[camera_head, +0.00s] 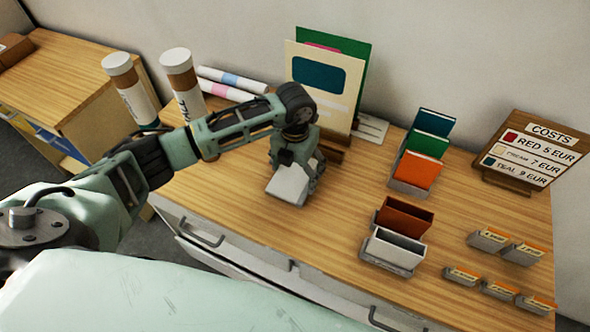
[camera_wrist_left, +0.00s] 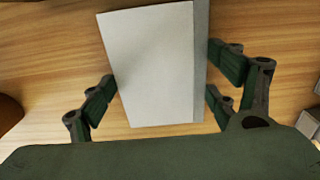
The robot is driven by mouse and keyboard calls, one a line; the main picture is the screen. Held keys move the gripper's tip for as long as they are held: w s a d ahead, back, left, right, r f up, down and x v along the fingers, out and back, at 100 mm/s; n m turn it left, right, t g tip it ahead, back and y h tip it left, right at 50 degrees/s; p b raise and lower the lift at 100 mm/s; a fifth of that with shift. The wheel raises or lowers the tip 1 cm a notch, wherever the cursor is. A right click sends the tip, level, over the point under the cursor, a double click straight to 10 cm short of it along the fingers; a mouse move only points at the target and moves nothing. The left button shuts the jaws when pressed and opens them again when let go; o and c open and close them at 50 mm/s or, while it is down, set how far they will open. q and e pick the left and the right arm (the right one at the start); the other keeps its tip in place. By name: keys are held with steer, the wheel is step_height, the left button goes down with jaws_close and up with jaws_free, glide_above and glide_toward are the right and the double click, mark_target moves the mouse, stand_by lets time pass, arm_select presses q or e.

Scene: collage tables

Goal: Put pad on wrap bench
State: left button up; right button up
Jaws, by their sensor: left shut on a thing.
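A white pad (camera_head: 288,184) with a grey edge is in my left gripper (camera_head: 296,172), over the middle of the wooden table (camera_head: 235,200). The pad also fills the middle of the left wrist view (camera_wrist_left: 152,65), with dark green fingers on both sides of it. My left gripper is shut on it. I cannot tell from the frames whether the pad touches the tabletop. No bench is labelled as the wrap bench; a second wooden bench (camera_head: 60,75) stands at the far left. My right gripper is not in view.
Two brown-and-white tubes (camera_head: 180,75) and paper rolls (camera_head: 232,85) are at the back left. Upright boards (camera_head: 322,75) stand behind the gripper. Coloured card holders (camera_head: 418,165), open boxes (camera_head: 398,235), small labelled blocks (camera_head: 490,240) and a COSTS sign (camera_head: 530,155) are to the right.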

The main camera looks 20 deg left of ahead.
mark_target(295, 175)
arm_select(q)
steer(key=o, duration=0.8)
steer(key=shift+f, duration=0.15)
steer(key=o, duration=0.4)
steer(key=shift+o, duration=0.3)
step_height(295, 175, up, 12)
steer(key=b, duration=0.4)
steer(key=shift+r, duration=0.25)
